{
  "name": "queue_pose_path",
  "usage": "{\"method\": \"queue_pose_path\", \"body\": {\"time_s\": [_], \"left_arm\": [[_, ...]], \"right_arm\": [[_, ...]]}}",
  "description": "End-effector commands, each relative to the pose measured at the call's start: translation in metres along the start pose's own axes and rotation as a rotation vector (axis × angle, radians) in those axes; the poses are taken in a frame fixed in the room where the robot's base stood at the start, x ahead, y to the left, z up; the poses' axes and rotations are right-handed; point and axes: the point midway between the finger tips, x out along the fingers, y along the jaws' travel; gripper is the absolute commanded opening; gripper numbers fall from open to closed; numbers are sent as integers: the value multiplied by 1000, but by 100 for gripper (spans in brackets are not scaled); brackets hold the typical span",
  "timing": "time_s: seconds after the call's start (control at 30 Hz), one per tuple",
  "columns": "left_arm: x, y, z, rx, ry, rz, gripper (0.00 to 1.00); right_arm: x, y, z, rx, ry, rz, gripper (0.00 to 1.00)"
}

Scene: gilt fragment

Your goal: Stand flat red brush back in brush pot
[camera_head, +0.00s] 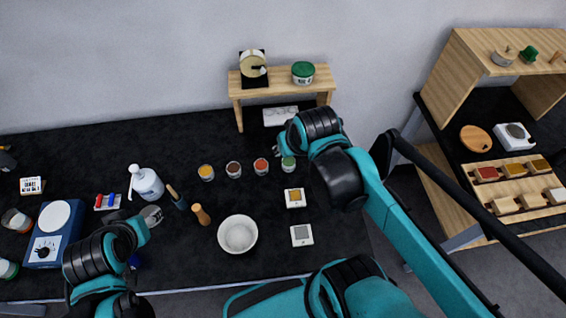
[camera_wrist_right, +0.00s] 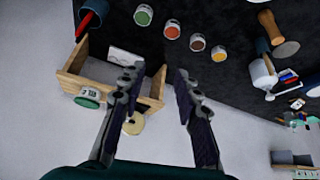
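My right gripper (camera_wrist_right: 157,82) is open, with nothing between its fingers in the right wrist view. In the head view it (camera_head: 283,140) is near the small paint jars, partly hidden by its own arm. A dark blue cup-like pot (camera_wrist_right: 96,5) is cut off at the top left of the wrist view. A red piece (camera_wrist_right: 84,23) shows at it; I cannot tell whether this is the flat red brush. My right arm may cover this spot in the head view. My left gripper (camera_head: 143,226) is at the left by a grey disc; its fingers are unclear.
Yellow, brown, red and green jars (camera_head: 261,166) stand in a row. A wooden shelf (camera_head: 280,82) is behind them. A white bowl (camera_head: 238,235), wooden-handled tool (camera_head: 201,214), blue-and-wood tool (camera_head: 177,198) and pump bottle (camera_head: 147,184) stand left. A side bench (camera_head: 490,150) is right.

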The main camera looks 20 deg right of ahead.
Motion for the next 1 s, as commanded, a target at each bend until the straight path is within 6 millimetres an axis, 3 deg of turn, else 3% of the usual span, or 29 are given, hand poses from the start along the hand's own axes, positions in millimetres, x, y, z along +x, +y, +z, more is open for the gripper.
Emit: {"method": "queue_pose_path", "body": {"time_s": [0.03,0.2,0.67,0.87,1.0], "left_arm": [[0,0,0,0,0,0,52],[0,0,0,0,0,0,52],[4,0,3,0,0,0,52],[34,0,24,0,0,0,52],[70,0,50,0,0,0,52]], "right_arm": [[-2,-10,13,-15,29,-12,32],[-4,-26,33,-38,94,-37,32],[1,-29,39,-40,107,-43,32],[33,-29,58,-40,107,-42,32],[72,-30,80,-40,106,-42,32]]}}
